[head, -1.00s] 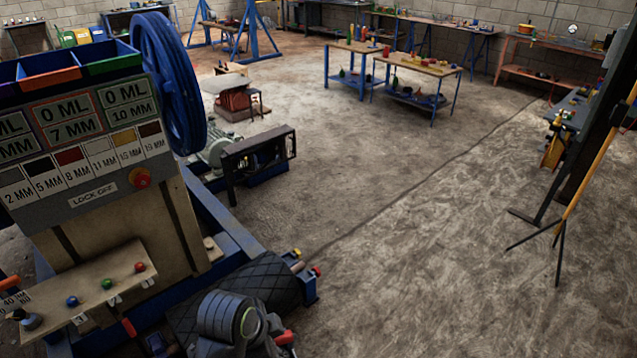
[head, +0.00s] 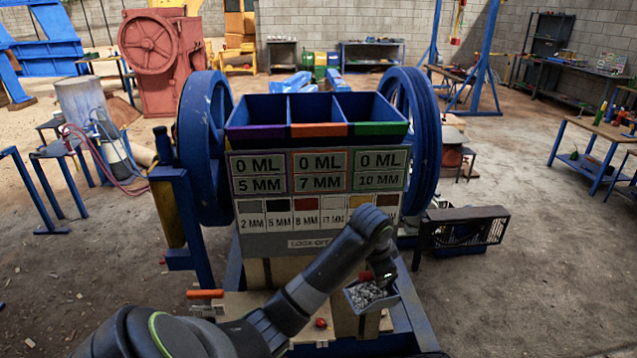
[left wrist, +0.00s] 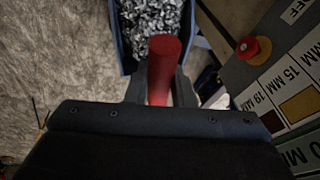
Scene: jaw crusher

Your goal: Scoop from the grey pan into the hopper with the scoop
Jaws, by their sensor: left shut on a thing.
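My left gripper (head: 378,268) is shut on the red handle of the scoop (left wrist: 165,68). The scoop's blue-grey dish (head: 376,307) is filled with grey stone chips (head: 367,293) and looks about level in the head view. In the left wrist view the chips (left wrist: 152,22) lie in the dish beyond the handle. The hopper (head: 318,112) is a blue box with three compartments, marked purple, orange and green, on top of the machine. The loaded scoop is in front of and below it, to the right. The grey pan cannot be made out. My right gripper is out of view.
A grey label panel (head: 320,170) faces me below the hopper. Blue flywheels (head: 205,145) stand on both sides of the machine. A black-framed guard (head: 463,230) sits at its right. A wooden ledge (head: 250,303) is low in front. Open floor lies at right.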

